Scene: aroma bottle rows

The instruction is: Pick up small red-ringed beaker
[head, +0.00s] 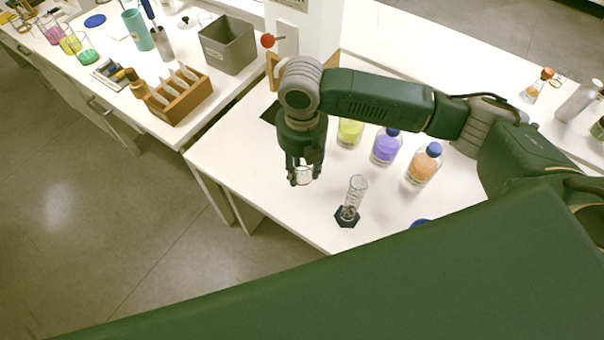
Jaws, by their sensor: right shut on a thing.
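The small red-ringed beaker (303,175) is a small clear glass with a reddish ring at its top. It shows in the head view between the fingers of my right gripper (301,177), which points down and is shut on it. The beaker is over the left part of the white table (235,150); I cannot tell whether its base touches the tabletop. The gripper hides part of the beaker's upper side. My left gripper is not in view.
A clear cylinder on a dark hexagonal base (347,214) stands just right of the beaker. Yellow (349,133), purple (386,147) and orange (424,163) bottles stand behind it. A wooden rack (180,98) and grey bin (228,45) are on the left bench. The table's front-left area is clear.

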